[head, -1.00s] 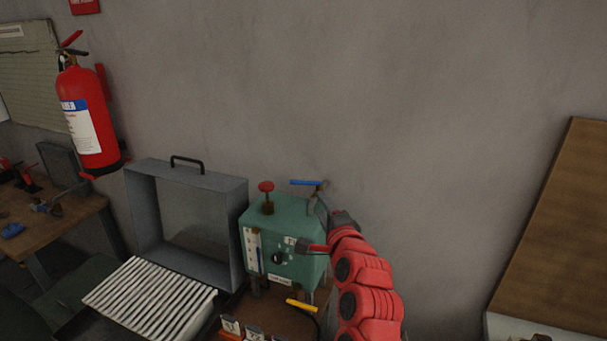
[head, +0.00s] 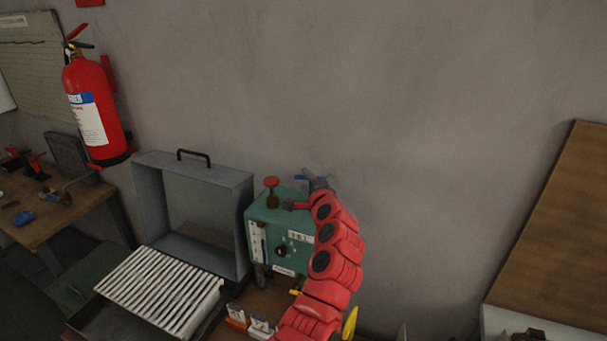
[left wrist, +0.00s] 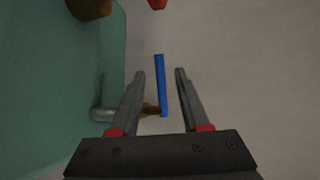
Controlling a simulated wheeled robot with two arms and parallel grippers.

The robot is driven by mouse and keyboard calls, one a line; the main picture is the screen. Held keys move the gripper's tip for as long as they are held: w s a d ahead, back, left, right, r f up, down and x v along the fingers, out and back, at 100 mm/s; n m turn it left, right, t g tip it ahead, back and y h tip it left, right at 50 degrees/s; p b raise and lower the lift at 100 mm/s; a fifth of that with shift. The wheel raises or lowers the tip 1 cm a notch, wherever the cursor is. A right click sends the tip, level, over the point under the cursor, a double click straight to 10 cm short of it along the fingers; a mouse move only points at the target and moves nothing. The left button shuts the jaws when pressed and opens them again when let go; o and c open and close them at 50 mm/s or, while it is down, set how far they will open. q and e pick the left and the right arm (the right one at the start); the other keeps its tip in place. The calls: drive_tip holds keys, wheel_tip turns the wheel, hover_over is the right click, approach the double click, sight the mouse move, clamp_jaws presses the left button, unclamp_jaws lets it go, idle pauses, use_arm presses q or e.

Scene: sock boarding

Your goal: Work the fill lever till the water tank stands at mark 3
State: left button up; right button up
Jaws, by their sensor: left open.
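The green water tank (head: 264,212) stands on the bench, with a white level gauge (head: 257,243) on its front left. The gauge's level and marks are too small to read. The fill lever, with a blue handle (head: 298,177), is at the top right of the tank, partly hidden by my gripper. My left gripper (head: 314,182) is at the lever. In the left wrist view the blue handle (left wrist: 161,88) lies between the open fingers (left wrist: 160,72), with a gap on both sides. My right gripper is not in view.
A red knob (head: 271,182) rises from the tank top, left of the lever. A grey open box (head: 150,215) and a ribbed white panel (head: 160,285) are left of the tank. A fire extinguisher (head: 90,105) hangs on the wall. The wall right of my arm is bare.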

use_arm(q)
drive_tip(key=shift+x, duration=1.45)
drive_tip(key=shift+c, duration=0.3)
clamp_jaws()
